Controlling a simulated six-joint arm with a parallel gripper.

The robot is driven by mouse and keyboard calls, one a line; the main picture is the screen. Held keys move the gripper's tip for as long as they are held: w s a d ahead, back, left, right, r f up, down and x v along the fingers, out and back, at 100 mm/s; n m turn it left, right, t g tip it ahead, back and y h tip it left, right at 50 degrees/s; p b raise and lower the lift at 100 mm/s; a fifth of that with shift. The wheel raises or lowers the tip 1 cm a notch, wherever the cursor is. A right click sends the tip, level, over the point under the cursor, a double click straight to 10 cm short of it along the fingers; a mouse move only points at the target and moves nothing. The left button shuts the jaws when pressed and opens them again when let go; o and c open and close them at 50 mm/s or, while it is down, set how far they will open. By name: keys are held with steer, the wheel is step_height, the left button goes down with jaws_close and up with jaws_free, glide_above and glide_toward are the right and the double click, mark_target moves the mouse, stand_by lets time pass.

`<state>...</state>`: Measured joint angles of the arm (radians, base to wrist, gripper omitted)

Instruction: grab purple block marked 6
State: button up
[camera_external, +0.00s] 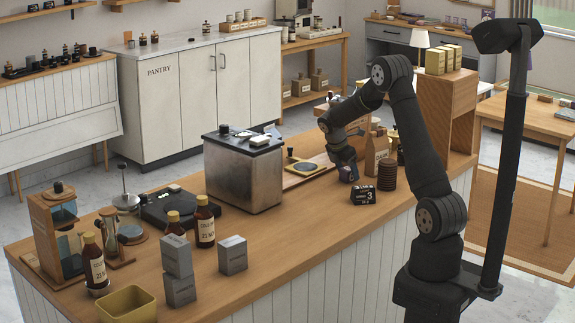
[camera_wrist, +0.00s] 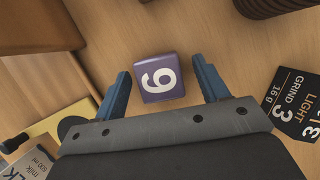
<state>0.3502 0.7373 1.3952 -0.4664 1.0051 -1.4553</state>
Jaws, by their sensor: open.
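In the wrist view, the purple block marked 6 (camera_wrist: 159,78) lies on the wooden counter with its white numeral facing up. My gripper (camera_wrist: 162,82) is open, with one blue finger on each side of the block. A gap shows between the block and each finger, so they appear apart. In the external view, my gripper (camera_external: 349,173) hangs low over the counter beside a black box marked 3. The purple block is hard to make out there, mostly hidden by my gripper.
The black box marked 3 (camera_external: 363,195) stands close by and shows in the wrist view (camera_wrist: 297,105). A dark ribbed stack (camera_external: 387,177) and a paper bag (camera_external: 375,150) are near. A steel machine (camera_external: 243,172) stands to the left. The counter front (camera_external: 300,245) is clear.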

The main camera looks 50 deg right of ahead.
steer(key=shift+d+f, duration=0.15)
steer(key=shift+f, duration=0.3)
steer(key=c, duration=1.1)
